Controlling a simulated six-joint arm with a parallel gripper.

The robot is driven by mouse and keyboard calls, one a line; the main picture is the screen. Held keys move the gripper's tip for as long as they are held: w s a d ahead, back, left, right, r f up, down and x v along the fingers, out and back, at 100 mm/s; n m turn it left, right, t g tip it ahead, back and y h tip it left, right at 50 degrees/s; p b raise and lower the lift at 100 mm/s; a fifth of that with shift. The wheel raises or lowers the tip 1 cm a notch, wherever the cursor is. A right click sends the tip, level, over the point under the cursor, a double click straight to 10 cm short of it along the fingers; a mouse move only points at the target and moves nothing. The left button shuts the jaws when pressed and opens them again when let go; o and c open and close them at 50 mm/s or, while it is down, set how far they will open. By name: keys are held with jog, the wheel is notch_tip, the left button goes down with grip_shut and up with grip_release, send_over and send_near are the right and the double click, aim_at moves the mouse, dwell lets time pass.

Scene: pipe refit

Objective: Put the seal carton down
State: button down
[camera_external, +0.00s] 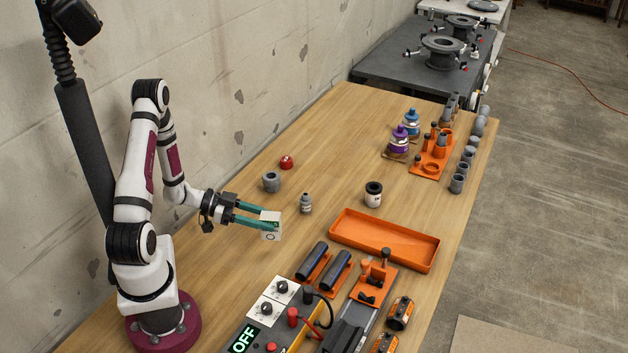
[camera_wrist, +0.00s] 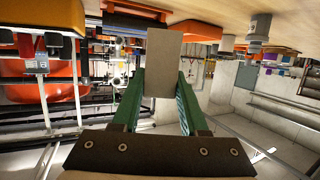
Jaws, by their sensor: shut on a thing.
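The seal carton (camera_external: 271,235) is a small white box with a dark round mark on its front. It also shows in the wrist view as a plain grey-beige face (camera_wrist: 163,62) between the fingers. My gripper (camera_external: 262,223) has green fingers and is shut on the carton. In the wrist view the two green fingers (camera_wrist: 160,90) press on either side of it. The carton is over the wooden table (camera_external: 225,275), left of the orange tray. I cannot tell whether its underside touches the table.
An orange tray (camera_external: 385,240) lies to the right. A small grey bottle (camera_external: 306,203), a grey fitting (camera_external: 271,182), a red cap (camera_external: 286,162) and a white jar with a dark top (camera_external: 373,194) stand behind the carton. Dark cylinders in orange holders (camera_external: 313,261) are in front. Bare table lies left.

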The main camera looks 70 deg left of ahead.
aim_at(266, 235)
notch_tip(266, 235, down, 6)
jog(key=shift+r, duration=0.2)
jog(key=shift+c, duration=2.2)
grip_release()
jog(key=shift+f, duration=0.1)
